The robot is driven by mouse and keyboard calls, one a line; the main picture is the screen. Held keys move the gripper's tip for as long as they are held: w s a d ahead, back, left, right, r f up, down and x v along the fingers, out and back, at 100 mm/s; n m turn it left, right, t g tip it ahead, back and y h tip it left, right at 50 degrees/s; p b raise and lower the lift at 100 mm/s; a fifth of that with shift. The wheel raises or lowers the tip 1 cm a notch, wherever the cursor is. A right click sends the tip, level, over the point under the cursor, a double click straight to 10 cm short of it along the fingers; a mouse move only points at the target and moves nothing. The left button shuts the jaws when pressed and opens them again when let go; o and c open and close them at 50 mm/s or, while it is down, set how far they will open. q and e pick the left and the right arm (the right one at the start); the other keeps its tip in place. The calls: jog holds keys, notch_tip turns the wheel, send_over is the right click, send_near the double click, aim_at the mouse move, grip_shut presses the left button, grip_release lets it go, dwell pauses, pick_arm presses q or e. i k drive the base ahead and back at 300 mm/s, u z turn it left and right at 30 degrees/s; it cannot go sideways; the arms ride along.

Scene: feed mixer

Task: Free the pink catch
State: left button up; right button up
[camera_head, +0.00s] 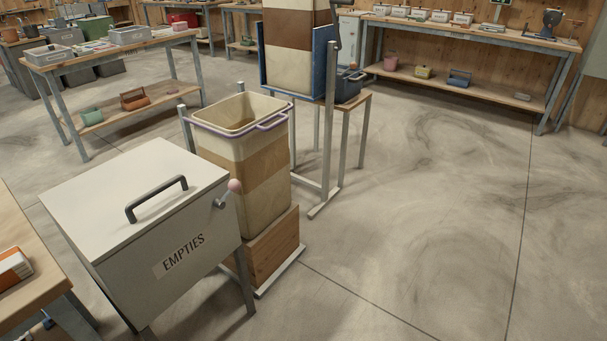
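The pink catch (235,186) is a small pink ball on a short metal lever at the upper right corner of a light grey box marked EMPTIES (183,253). The box's flat lid (140,183) lies shut and carries a dark bar handle (157,198). The catch's lever meets the front face just below the lid's edge. Neither of my grippers shows in the head view.
A tall cream and brown bin (245,160) with a purple rim stands close behind the box on a wooden block. A wooden bench corner (25,245) is at the left. Open concrete floor (430,220) lies to the right.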

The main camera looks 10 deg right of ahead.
aim_at(234, 185)
jog(key=z, duration=0.55)
jog(key=k, duration=0.65)
jog(key=u, duration=0.25)
jog(key=i, duration=1.4)
jog(key=z, duration=0.65)
